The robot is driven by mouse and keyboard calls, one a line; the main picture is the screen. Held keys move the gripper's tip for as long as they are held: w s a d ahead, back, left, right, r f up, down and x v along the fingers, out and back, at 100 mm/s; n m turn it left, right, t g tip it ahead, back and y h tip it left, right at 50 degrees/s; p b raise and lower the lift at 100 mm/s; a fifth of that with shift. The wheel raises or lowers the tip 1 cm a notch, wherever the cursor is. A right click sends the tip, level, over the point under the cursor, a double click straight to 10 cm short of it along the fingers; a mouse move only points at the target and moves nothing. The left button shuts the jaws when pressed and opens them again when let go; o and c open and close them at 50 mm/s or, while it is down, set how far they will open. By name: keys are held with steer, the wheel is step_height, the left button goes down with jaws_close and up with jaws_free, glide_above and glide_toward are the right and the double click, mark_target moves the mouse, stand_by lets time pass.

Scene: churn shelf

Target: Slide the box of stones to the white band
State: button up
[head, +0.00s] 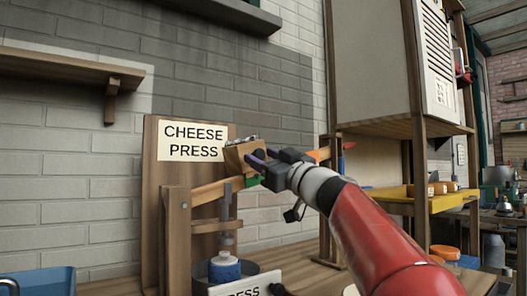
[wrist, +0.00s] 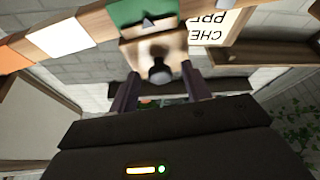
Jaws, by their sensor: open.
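The wooden box of stones (head: 239,157) sits on the press's sloping wooden beam (head: 210,191), with grey stones showing at its top. In the wrist view the box (wrist: 140,55) is at the green band (wrist: 140,12), with a dark round knob (wrist: 160,72) facing me. The white band (wrist: 60,37) is to the left of green along the beam; I cannot make it out in the head view. My gripper (head: 257,158) is open at the box. In the wrist view its two fingers (wrist: 159,72) are either side of the knob; contact is unclear.
An orange band (wrist: 12,58) is farther left on the beam in the wrist view. The cheese press sign (head: 193,141) stands behind the beam. A blue-and-white weight (head: 224,267) sits below it. A tall cabinet (head: 375,65) and yellow shelf (head: 440,202) are at the right.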

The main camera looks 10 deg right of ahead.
steer(key=shift+w+a, duration=0.15)
steer(key=shift+w, duration=0.05)
steer(key=shift+c, duration=0.2)
jaws_close()
steer(key=w+d+r+p, duration=0.1)
steer(key=w+d+r, duration=0.1)
steer(key=d, duration=0.7)
steer(key=shift+w+r, duration=0.35)
steer(key=shift+w, duration=0.45)
steer(key=shift+o, duration=0.2)
jaws_free()
